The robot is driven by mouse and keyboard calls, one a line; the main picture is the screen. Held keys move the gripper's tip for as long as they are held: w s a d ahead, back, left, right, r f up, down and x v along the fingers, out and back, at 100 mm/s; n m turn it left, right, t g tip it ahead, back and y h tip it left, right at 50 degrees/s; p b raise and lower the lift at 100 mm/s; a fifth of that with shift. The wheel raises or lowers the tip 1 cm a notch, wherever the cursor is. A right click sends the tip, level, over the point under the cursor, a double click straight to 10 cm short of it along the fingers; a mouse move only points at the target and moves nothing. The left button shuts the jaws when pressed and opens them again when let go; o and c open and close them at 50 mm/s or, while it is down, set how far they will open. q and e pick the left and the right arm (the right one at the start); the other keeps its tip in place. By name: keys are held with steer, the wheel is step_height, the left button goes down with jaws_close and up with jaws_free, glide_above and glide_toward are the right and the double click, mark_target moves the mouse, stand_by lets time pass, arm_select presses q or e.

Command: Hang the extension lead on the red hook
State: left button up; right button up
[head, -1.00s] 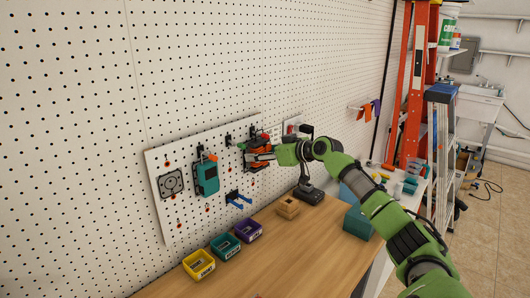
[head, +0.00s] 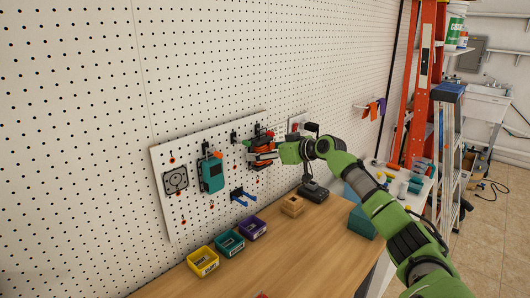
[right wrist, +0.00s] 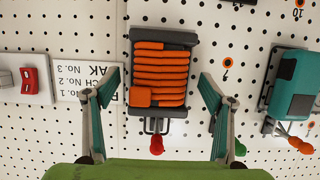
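The extension lead (right wrist: 159,75) is an orange coil on a dark grey holder. It is at the small pegboard panel, and in the head view (head: 262,158) my gripper partly hides it. In the right wrist view, which is upside down, a wire hook with a red tip (right wrist: 157,146) meets the notched end of the holder. The lead looks hung there, though the contact is hard to see. My right gripper (head: 264,152) is around the lead. Its fingers are spread on both sides with visible gaps, so it is open. My left gripper is not in view.
A teal tool (head: 212,174) hangs beside the lead, with blue hooks (head: 242,197) below. Yellow (head: 202,261), teal and purple bins, a wooden block (head: 292,205) and a drill (head: 313,191) stand on the workbench (head: 290,250).

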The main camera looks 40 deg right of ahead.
steer(key=shift+f, duration=0.1)
steer(key=shift+s, duration=0.1)
steer(key=shift+s, duration=0.2)
steer(key=v, duration=1.1)
steer(key=shift+s+r, duration=0.2)
steer(key=shift+r, duration=0.05)
steer(key=shift+r, duration=0.1)
